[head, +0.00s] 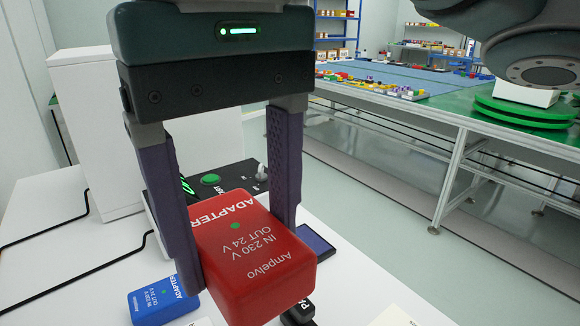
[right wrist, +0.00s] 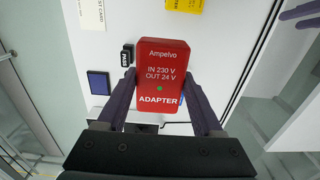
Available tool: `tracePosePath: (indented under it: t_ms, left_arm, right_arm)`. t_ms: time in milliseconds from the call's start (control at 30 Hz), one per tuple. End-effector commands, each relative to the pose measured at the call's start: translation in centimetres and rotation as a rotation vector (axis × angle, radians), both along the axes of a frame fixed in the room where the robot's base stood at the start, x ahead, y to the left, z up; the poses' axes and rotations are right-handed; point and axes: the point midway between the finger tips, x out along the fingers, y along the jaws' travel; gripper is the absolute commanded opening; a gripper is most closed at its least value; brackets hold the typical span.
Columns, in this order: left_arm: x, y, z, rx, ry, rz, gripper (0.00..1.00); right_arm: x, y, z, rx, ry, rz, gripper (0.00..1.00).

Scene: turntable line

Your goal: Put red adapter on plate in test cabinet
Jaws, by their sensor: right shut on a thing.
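The red adapter (head: 255,262) is a red block with white lettering and a green dot. My right gripper (head: 238,258) is shut on it, one finger on each side, and appears to hold it above the white table. The right wrist view shows the adapter (right wrist: 160,60) between the fingers (right wrist: 159,77) too. A tall white cabinet (head: 95,125) stands at the left in the head view; I cannot see into it, and no plate shows. A black panel with a green button (head: 211,179) is behind the gripper, partly hidden.
A blue adapter (head: 160,302) lies on the white table (head: 60,265), left of the red one. A dark blue pad (right wrist: 98,83), a black PASS stamp (right wrist: 127,55), a white card (right wrist: 92,14) and a yellow item (right wrist: 182,6) lie nearby. Black cables cross the table's left side.

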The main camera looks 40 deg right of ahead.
Motion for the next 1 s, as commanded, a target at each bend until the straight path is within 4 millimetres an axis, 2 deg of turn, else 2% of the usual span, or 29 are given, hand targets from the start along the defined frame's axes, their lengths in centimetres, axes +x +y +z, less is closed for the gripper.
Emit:
tracePosePath:
  t_ms: [33,267,367,800,900,1000]
  left_arm:
    - [0.0,0.0,-1.3,0.000,0.000,0.000,0.50]
    - [0.0,0.0,-1.7,-0.002,-0.001,0.002,0.50]
    - [0.0,-0.1,-2.0,-0.004,0.000,0.003,0.50]
    - [0.0,-0.3,-3.0,-0.010,-0.002,0.006,0.50]
    - [0.0,-0.2,-3.2,-0.010,-0.002,0.006,0.50]
    - [0.0,-0.2,-3.3,-0.010,-0.002,0.006,0.50]
  right_arm:
    - [0.0,0.1,-1.3,0.002,0.000,0.000,0.00]
    - [0.1,0.3,-1.9,0.002,0.000,-0.002,0.00]
    - [0.0,0.3,-3.1,0.003,0.004,-0.002,0.00]
    - [-0.1,0.2,-15.1,0.001,0.006,-0.003,0.00]
    - [-0.1,0.2,-16.6,0.001,0.004,-0.002,0.00]
    - [0.0,0.3,-17.4,0.002,0.001,-0.002,0.00]
